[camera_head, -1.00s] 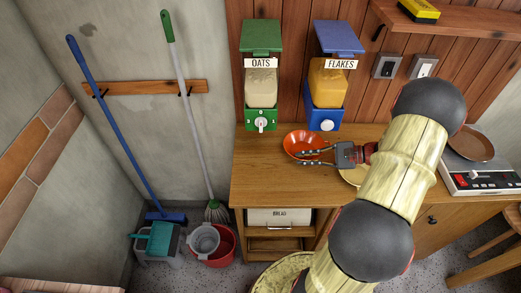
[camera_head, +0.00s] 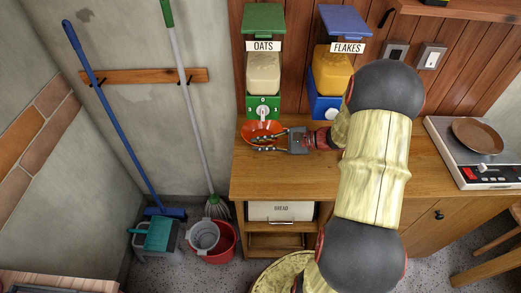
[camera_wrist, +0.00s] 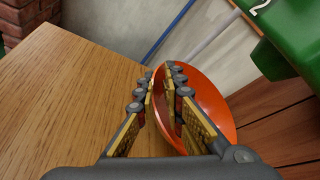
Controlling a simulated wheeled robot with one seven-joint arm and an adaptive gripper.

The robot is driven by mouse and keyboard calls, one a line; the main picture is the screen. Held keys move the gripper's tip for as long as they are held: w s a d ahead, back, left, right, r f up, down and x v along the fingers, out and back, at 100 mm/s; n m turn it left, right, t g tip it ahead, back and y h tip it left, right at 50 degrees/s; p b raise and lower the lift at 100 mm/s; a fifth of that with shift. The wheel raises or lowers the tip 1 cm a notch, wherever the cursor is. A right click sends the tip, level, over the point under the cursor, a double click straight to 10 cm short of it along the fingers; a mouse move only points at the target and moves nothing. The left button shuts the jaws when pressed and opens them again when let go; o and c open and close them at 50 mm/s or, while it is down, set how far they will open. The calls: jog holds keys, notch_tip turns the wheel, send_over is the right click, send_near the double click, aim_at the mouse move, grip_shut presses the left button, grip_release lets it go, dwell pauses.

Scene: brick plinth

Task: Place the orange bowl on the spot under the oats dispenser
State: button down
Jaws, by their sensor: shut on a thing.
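The orange bowl (camera_head: 254,129) is at the back left of the wooden counter, just below the green oats dispenser (camera_head: 263,80). My gripper (camera_head: 268,142) comes from the right and is shut on the bowl's near rim. In the wrist view the bowl (camera_wrist: 212,98) sits between and beyond the fingers (camera_wrist: 164,85), with one finger on each side of its wall. The bowl looks tilted there. The green dispenser base (camera_wrist: 290,40) is close to its right. I cannot tell whether the bowl touches the counter. The spot under the dispenser is hidden.
The blue flakes dispenser (camera_head: 332,75) hangs to the right, partly behind my arm. A scale-like appliance with a brown pan (camera_head: 478,136) stands at the counter's right. The counter's front left (camera_head: 270,180) is bare. A bread box (camera_head: 281,211) is below.

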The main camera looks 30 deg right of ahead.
notch_tip(320, 180, down, 2)
jog(key=shift+f+b, duration=0.25)
jog(key=shift+b, duration=0.2)
jog(key=c, duration=1.9)
grip_release()
jog(key=shift+r, duration=0.1)
jog(key=p+v, duration=0.4)
jog(key=v, duration=0.8)
